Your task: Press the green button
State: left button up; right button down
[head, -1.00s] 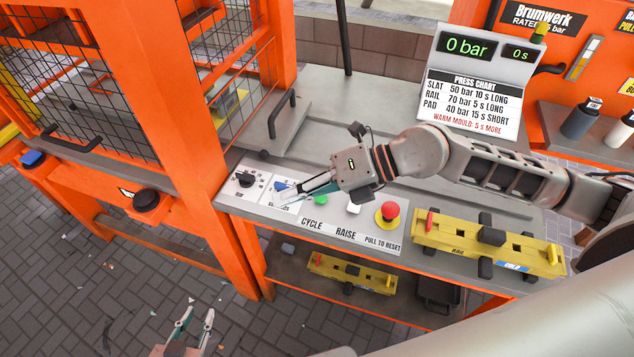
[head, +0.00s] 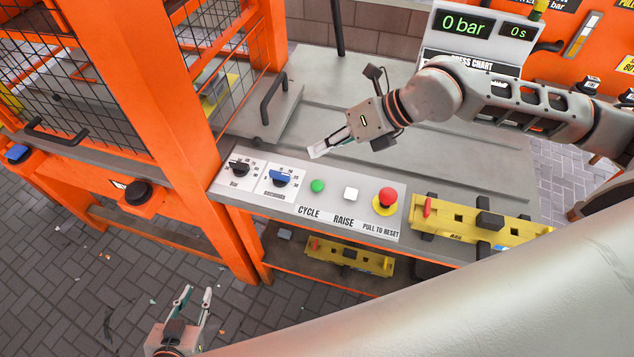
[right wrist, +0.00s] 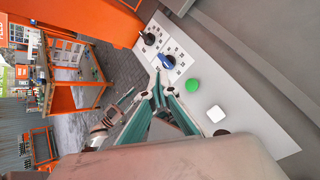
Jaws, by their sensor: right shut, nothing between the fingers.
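The green button (head: 317,186) sits on the sloped white panel (head: 330,216) above the word CYCLE. It also shows in the right wrist view (right wrist: 193,85). My right gripper (head: 314,153) is shut and empty, behind and above the button, apart from it. In the right wrist view its fingertips (right wrist: 151,78) appear to the left of the button. My left gripper (head: 195,292) is open and empty, low over the brick floor.
A black knob (head: 239,169) and a blue knob (head: 281,178) are left of the button. A white button (head: 351,194) and a red stop button (head: 387,197) are to its right. A yellow mould (head: 462,220) lies further right. The display (head: 466,24) reads 0 bar.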

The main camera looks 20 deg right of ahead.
aim_at(320, 184)
notch_tip(320, 184, down, 9)
jog(key=b, duration=0.4)
jog(key=shift+r+b, duration=0.15)
jog(key=shift+b, duration=0.2)
dwell(0.7)
dwell(0.4)
jog(key=shift+f, duration=0.4)
